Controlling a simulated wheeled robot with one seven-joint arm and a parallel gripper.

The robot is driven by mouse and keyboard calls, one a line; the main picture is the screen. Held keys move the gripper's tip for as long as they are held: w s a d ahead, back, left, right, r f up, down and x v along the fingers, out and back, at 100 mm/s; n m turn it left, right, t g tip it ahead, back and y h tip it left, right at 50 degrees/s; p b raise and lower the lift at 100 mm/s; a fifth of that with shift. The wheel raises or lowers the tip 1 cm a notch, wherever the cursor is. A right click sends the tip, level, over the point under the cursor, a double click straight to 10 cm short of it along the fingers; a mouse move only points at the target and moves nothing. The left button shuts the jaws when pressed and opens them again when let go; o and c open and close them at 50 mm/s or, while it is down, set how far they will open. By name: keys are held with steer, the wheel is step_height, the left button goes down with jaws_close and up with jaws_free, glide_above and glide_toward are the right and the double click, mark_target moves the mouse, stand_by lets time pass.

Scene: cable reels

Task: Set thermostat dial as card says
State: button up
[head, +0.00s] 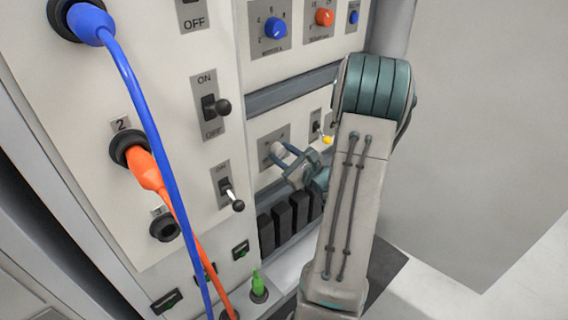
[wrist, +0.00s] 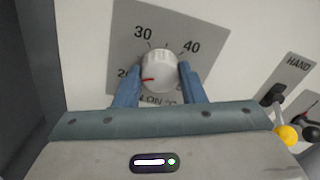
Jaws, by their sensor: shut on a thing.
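The thermostat dial (wrist: 159,70) is a round white knob on a grey plate (wrist: 128,25) printed with 30 and 40. A number at the left, partly hidden by a finger, looks like 20. The dial's red mark points left toward it. My gripper (wrist: 160,82) is shut on the dial, one blue finger on each side. In the head view my gripper (head: 286,157) reaches the dial (head: 277,149) from the lower right. The lower part of the scale is partly covered by my gripper. I cannot make out a card with a setting.
A yellow-tipped lever (wrist: 286,135) by a HAND label is right of the dial. Black blocks (head: 283,222) sit below. Toggle switches (head: 209,107) and blue (head: 150,130) and orange (head: 150,175) cables are to the left. Blue (head: 275,28) and orange (head: 324,17) knobs are above.

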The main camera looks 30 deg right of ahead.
steer(key=shift+f+n+b, duration=0.1)
steer(key=shift+n+b, duration=0.8)
steer(key=shift+b, duration=0.05)
steer(key=o, duration=1)
steer(key=shift+s, duration=0.15)
steer(key=s, duration=0.4)
steer(key=s+d, duration=0.1)
steer(key=s, duration=0.4)
steer(key=s+d, duration=0.1)
steer(key=s, duration=0.3)
steer(key=shift+s, duration=0.25)
